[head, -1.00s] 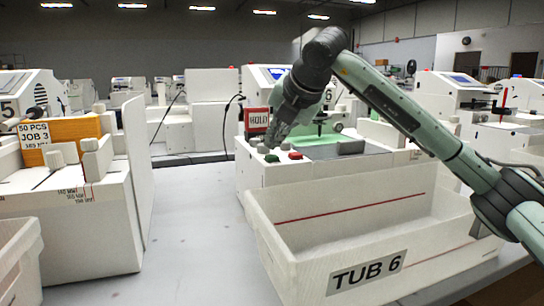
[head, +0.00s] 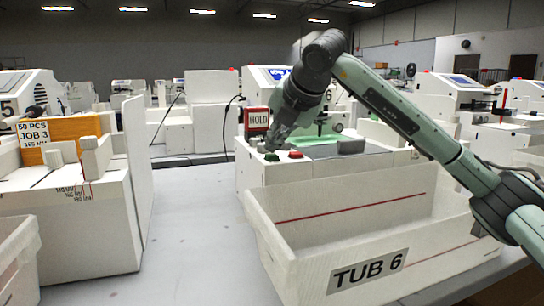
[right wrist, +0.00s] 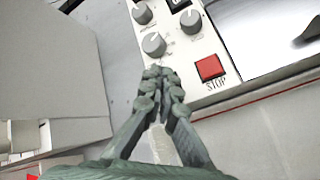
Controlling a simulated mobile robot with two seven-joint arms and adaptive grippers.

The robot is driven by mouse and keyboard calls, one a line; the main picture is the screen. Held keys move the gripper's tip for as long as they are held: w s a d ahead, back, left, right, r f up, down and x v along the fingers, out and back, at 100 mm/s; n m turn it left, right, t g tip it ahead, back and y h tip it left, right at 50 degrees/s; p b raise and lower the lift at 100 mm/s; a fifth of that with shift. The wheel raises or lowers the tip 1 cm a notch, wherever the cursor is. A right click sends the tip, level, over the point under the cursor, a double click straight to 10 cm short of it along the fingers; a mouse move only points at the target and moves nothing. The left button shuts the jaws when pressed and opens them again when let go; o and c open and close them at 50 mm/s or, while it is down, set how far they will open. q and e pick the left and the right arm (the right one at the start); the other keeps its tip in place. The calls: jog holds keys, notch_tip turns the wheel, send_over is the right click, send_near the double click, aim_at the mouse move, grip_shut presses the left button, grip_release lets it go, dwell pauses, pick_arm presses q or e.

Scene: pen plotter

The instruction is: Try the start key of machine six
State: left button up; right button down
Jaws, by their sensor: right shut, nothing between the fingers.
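Machine six (head: 245,175) stands behind the tub marked TUB 6. Its panel has a green key (head: 271,157) and a red key (head: 295,154). In the right wrist view the red key (right wrist: 210,67) is labelled STOP. The green key does not show there; my fingers cover that part of the panel. My right gripper (head: 271,147) is shut and empty, pointing down just above the green key. Its fingertips (right wrist: 158,72) are below a grey knob (right wrist: 153,44). I cannot tell whether they touch the key. My left gripper is not in view.
A red-framed HOLD sign (head: 258,119) stands close to the right gripper. The white tub (head: 370,268) is in front of the machine, under my right arm. Several grey knobs (right wrist: 142,13) sit near the keys. The JOB 3 machine (head: 65,225) is at left, with clear grey table between.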

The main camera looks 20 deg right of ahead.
aim_at(274, 156)
jog(key=shift+f+b, duration=0.5)
dwell(0.3)
jog(key=shift+r, duration=0.1)
dwell(0.3)
jog(key=shift+r+p, duration=0.45)
jog(key=shift+r, duration=0.35)
jog(key=shift+r+p, duration=1.55)
jog(key=shift+r, duration=0.9)
